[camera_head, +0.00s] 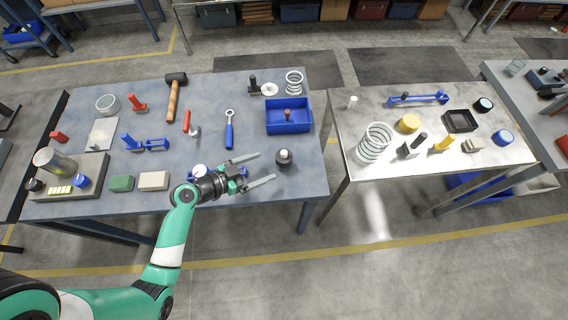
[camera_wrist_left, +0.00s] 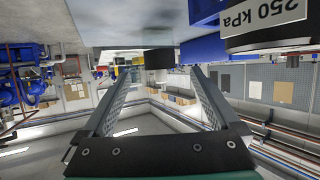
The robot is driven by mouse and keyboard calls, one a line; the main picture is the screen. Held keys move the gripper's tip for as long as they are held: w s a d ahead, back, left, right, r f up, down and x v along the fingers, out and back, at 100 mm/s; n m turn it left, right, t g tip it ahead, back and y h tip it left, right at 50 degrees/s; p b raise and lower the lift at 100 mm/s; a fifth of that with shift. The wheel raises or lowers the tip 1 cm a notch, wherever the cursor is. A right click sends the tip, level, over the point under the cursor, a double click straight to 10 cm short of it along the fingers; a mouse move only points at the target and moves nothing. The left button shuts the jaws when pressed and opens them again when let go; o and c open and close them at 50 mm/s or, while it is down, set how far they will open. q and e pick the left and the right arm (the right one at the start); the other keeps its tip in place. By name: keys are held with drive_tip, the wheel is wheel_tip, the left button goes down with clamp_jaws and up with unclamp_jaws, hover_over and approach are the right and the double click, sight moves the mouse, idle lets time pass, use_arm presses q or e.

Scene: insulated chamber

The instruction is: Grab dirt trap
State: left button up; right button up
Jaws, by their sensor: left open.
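A small dark object with a lighter, rounded top (camera_head: 284,156) stands on the blue-grey table near its front right edge. It may be the dirt trap, but no label shows. My left gripper (camera_head: 262,168) is open and empty, with its two fingers pointing right toward this object and their tips just short of it. In the left wrist view, a black block-like shape (camera_wrist_left: 158,56) shows beyond and between the open fingertips (camera_wrist_left: 166,76), probably the same object. My right gripper is not in view.
A gauge marked 250 kPa (camera_wrist_left: 265,22) sits close beside the gripper; its white dial shows in the head view (camera_head: 199,171). A blue bin (camera_head: 289,126) stands behind, and a blue-handled tool (camera_head: 229,136) lies to the left. A lighter table (camera_head: 345,118) stands right, across a gap.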

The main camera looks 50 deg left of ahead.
sight(282, 155)
use_arm(q)
drive_tip(key=x, duration=0.5)
drive_tip(key=b+x, duration=0.1)
drive_tip(key=x, duration=0.4)
drive_tip(key=c, duration=1.4)
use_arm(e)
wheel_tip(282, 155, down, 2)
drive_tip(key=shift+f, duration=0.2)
use_arm(q)
drive_tip(key=shift+r, duration=0.1)
drive_tip(key=shift+r+p, duration=0.35)
drive_tip(key=shift+r, duration=0.1)
wheel_tip(282, 155, up, 3)
drive_tip(key=shift+s+d+f+p, duration=0.1)
drive_tip(key=shift+s+d+p, duration=0.1)
drive_tip(key=shift+p, duration=0.55)
drive_tip(key=s+d+r+p, duration=0.2)
drive_tip(key=s+d+r, duration=0.1)
drive_tip(key=s, duration=0.3)
drive_tip(key=s+d+r+p, duration=0.2)
drive_tip(key=s+d+r, duration=0.1)
drive_tip(key=s+r, duration=0.3)
drive_tip(key=shift+d, duration=0.3)
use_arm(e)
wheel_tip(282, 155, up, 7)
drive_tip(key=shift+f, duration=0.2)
